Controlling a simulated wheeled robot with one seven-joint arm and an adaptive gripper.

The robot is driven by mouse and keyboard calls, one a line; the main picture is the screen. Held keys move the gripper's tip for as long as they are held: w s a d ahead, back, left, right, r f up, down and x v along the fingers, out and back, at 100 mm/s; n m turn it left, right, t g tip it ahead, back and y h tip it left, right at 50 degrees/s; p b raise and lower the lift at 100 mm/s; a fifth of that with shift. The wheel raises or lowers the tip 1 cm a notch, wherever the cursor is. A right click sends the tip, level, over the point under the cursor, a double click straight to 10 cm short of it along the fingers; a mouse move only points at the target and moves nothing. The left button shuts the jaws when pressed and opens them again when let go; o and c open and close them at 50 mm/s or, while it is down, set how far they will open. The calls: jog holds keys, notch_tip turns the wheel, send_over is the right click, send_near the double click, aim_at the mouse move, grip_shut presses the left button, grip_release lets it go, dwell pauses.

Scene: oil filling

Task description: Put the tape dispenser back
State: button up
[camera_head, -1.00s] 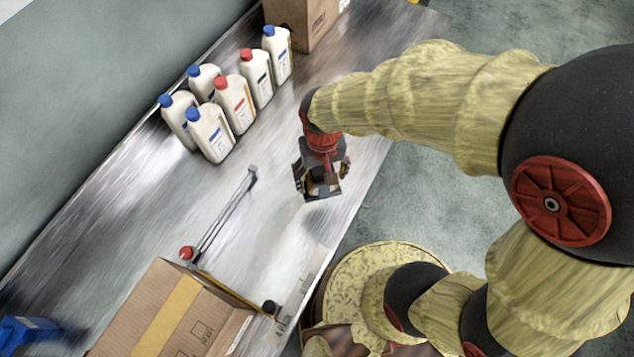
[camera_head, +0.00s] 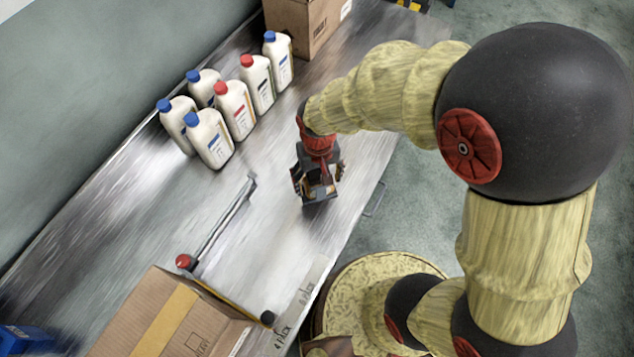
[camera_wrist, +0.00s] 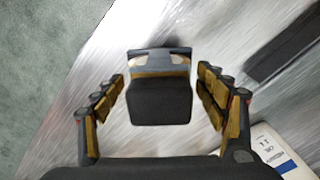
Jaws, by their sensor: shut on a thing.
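The tape dispenser (camera_wrist: 160,102) is a dark block with a grey top edge and pale tan parts. In the wrist view it sits between the two finger sets of my gripper (camera_wrist: 163,92). In the head view my gripper (camera_head: 318,183) points down over the metal table, right of the bottles, shut on the dispenser. The fingers and wrist hide much of the dispenser there. I cannot tell whether its underside touches the table.
Several white bottles (camera_head: 234,110) with blue or red caps stand along the table's back. A cardboard box (camera_head: 308,22) is behind them; a taped box (camera_head: 165,320) is at front left. A metal bar (camera_head: 222,225) with a red knob lies between. Bare tabletop (camera_head: 285,245) surrounds my gripper.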

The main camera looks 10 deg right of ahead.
jog(key=w+f, duration=0.2)
jog(key=f, duration=0.1)
jog(key=shift+w+d+f+b, duration=0.1)
jog(key=shift+w+f+b, duration=0.05)
jog(key=shift+w+b, duration=0.25)
jog(key=shift+f+b, duration=0.5)
jog(key=shift+f, duration=1)
jog(key=shift+f, duration=0.15)
jog(key=o, duration=1.1)
